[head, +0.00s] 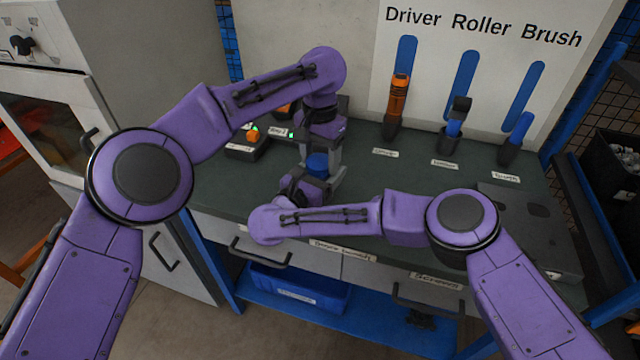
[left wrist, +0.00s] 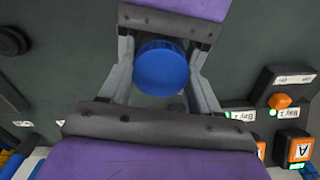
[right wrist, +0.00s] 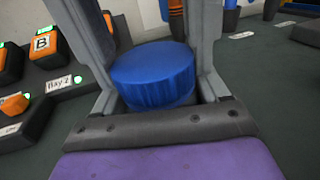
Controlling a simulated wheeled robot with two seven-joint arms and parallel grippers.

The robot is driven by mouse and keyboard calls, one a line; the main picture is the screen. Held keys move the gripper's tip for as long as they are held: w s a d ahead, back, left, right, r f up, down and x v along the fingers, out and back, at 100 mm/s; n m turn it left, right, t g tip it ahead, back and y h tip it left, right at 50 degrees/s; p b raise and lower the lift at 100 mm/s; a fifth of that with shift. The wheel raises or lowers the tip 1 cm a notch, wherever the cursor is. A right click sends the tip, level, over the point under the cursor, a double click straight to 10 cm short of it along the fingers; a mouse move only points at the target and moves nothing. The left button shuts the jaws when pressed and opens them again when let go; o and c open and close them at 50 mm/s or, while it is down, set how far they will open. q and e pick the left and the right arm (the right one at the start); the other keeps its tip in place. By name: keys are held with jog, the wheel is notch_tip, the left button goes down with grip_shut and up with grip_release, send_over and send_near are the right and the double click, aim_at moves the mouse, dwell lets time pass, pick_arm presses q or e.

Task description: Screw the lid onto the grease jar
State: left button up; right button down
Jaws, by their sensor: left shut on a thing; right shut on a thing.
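The blue lid (head: 317,162) sits upright between my two grippers over the bench. It also shows in the left wrist view (left wrist: 162,68) and right wrist view (right wrist: 153,75). A narrow greyish strip of the grease jar (right wrist: 160,106) shows just under the lid; the rest is hidden. The lid looks level on the jar; I cannot tell how tightly it is threaded. My left gripper (head: 320,152) comes from above and behind, shut on the lid. My right gripper (head: 316,180) comes from the front, lower, shut on the jar.
Bay units with orange parts (head: 246,142) stand left of the grippers. An orange-handled driver (head: 399,95), a roller (head: 455,122) and a brush (head: 516,138) stand in holders at the back right. A dark flat case (head: 530,225) lies at the right. Bench top between is clear.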

pick_arm(q)
jog(key=m, duration=0.8)
jog(key=shift+m, duration=0.4)
jog(key=o, duration=1.2)
jog(key=shift+r, duration=0.1)
